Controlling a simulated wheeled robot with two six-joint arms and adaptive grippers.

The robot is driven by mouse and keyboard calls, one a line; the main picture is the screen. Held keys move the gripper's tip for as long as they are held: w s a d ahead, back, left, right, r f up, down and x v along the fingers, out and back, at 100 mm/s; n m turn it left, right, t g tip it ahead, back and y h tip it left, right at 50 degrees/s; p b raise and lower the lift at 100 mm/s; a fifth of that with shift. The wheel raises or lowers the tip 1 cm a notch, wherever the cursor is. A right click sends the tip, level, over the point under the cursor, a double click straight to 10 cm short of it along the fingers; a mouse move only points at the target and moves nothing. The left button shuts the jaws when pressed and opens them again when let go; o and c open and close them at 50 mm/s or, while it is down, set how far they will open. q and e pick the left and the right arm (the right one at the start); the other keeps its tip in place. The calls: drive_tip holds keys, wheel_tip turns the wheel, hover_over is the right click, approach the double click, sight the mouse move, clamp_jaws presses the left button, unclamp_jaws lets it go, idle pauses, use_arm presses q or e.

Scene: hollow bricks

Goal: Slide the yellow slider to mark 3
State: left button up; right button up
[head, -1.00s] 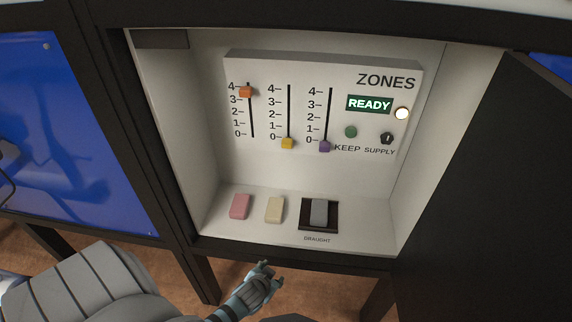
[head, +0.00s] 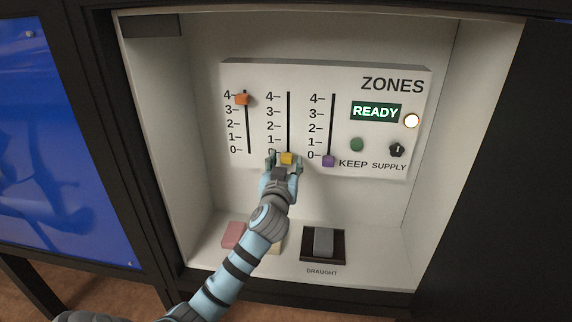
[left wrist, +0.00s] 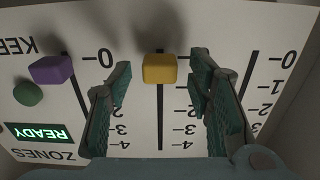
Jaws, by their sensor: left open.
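The yellow slider (head: 287,158) sits at the bottom of the middle track, at mark 0, on the white ZONES panel (head: 390,170). It also shows in the left wrist view (left wrist: 160,68), where the picture is upside down. My left gripper (head: 285,160) is open, with one finger on each side of the yellow slider. In the left wrist view the fingers (left wrist: 160,80) stand apart from it with gaps on both sides. The scale's 0 is partly hidden by a finger in the head view. My right gripper is not in view.
The orange slider (head: 242,99) is near mark 4 and the purple slider (head: 328,161) is at 0. A lit READY display (head: 376,111), green button (head: 357,144) and black knob (head: 397,149) are at right. Pink (head: 233,235) and cream blocks and a grey rocker (head: 323,241) lie below.

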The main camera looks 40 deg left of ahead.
sight(289, 111)
use_arm(q)
drive_tip(key=shift+w+a, duration=0.2)
drive_tip(key=shift+w, duration=0.2)
clamp_jaws()
wheel_tip(289, 111, up, 12)
drive_tip(key=p, duration=1.1)
drive_tip(key=shift+r, duration=0.25)
drive_tip(key=shift+f, duration=0.2)
unclamp_jaws()
drive_tip(key=shift+s+d, duration=0.1)
